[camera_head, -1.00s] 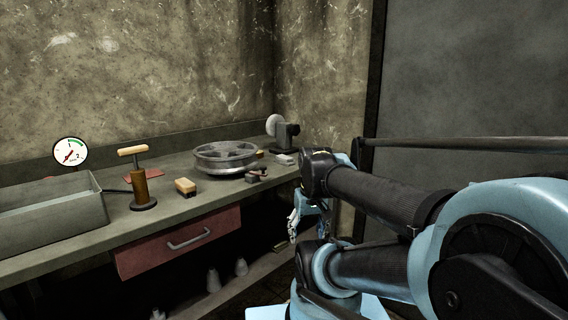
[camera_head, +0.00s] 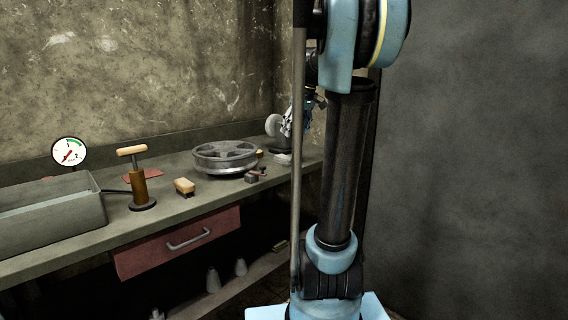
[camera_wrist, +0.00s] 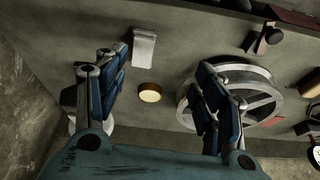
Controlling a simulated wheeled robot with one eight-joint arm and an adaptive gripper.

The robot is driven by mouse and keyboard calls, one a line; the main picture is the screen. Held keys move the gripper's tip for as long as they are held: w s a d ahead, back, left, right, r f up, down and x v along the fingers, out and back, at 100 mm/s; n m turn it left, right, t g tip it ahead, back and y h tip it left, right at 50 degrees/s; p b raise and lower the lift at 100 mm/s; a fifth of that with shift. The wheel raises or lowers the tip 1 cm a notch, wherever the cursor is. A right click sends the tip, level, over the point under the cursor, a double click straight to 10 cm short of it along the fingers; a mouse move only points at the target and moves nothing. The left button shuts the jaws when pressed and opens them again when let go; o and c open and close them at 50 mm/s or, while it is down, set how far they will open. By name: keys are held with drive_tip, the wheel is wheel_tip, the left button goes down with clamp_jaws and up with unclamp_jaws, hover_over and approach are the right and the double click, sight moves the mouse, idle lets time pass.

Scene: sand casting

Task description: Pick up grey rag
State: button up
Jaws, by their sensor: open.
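A light grey folded piece, which looks like the grey rag (camera_wrist: 144,48), lies flat near the bench's front edge. In the head view it is a small pale patch (camera_head: 283,159) at the bench's right end. My gripper (camera_wrist: 163,68) is open and empty above the bench, its blue fingers spread wide. In the wrist view the rag shows between and beyond the fingers, closer to the left one. In the head view my gripper (camera_head: 291,120) is small and partly hidden by my arm, above the rag's end of the bench.
A spoked metal wheel (camera_wrist: 253,103) lies beside the right finger. A round tan block (camera_wrist: 150,92) sits between the fingers. A device with a round pale disc (camera_head: 273,125) stands at the bench's right end. A wooden-handled tool (camera_head: 143,190) and metal tray (camera_head: 60,215) are farther left.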

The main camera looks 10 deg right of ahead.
drive_tip(key=w+d+r, duration=0.1)
drive_tip(key=w+r, duration=0.1)
drive_tip(key=w, duration=0.2)
hover_over(284, 156)
drive_tip(key=s+d, duration=0.1)
drive_tip(key=s, duration=0.1)
drive_tip(key=shift+n, duration=0.4)
wheel_tip(284, 156, down, 11)
drive_tip(key=shift+d+f, duration=0.1)
drive_tip(key=shift+x, duration=2.75)
drive_tip(key=c, duration=1.1)
